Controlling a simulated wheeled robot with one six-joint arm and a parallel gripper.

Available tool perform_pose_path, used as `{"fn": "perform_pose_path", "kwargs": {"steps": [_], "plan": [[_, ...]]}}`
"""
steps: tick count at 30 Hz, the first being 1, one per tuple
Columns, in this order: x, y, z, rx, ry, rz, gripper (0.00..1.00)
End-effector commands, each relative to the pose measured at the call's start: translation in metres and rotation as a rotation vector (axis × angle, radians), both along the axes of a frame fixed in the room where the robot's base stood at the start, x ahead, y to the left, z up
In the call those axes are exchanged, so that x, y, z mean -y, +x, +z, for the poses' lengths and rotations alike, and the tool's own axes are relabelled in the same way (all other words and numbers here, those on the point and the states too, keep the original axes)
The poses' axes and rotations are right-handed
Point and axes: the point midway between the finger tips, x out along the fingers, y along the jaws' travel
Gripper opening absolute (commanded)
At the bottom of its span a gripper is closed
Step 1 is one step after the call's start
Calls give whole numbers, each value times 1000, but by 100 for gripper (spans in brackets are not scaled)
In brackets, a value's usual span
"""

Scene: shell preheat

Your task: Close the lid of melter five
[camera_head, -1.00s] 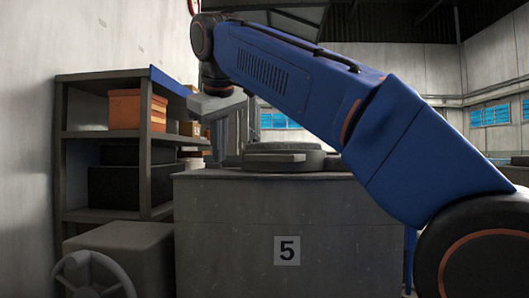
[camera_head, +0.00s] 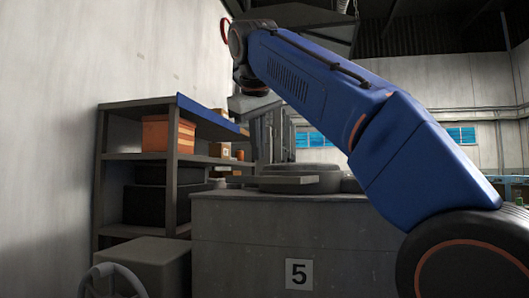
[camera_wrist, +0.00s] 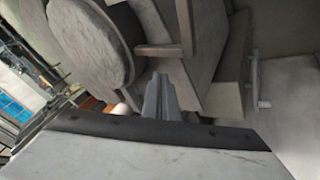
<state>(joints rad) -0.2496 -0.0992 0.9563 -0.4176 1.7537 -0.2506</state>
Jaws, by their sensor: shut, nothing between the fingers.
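Melter five (camera_head: 240,240) is a grey block with a "5" plate on its front. A low round grey part (camera_head: 318,178) with a flat bar (camera_head: 287,181) lies on its top. In the wrist view a round grey disc (camera_wrist: 92,42) fills the upper left, with a bar (camera_wrist: 158,50) at its right edge. I cannot tell for sure whether this disc is the lid or how far it is open. My gripper (camera_wrist: 160,82) is shut and empty, its fingertips close to the bar. I cannot tell whether they touch. In the head view it hangs below my wrist, behind the melter's front edge.
A dark shelf (camera_head: 140,158) with an orange box (camera_head: 168,134) and black bins stands left of the melter by the wall. A grey block with a handwheel (camera_head: 112,281) stands at the lower left. The wall and windows are far behind.

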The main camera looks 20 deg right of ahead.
Motion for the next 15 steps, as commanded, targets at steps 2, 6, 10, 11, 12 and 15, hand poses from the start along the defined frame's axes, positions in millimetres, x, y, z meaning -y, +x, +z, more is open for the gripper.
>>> {"fn": "perform_pose_path", "kwargs": {"steps": [2,6,10,11,12,15], "plan": [[5,6,-11,-2,-1,-3,0],[12,19,-31,-3,0,-3,0],[18,32,-50,-3,0,-4,0],[19,35,-54,-3,-1,-3,0],[21,39,-59,-2,0,-2,0],[30,45,-64,0,1,-3,0]]}}
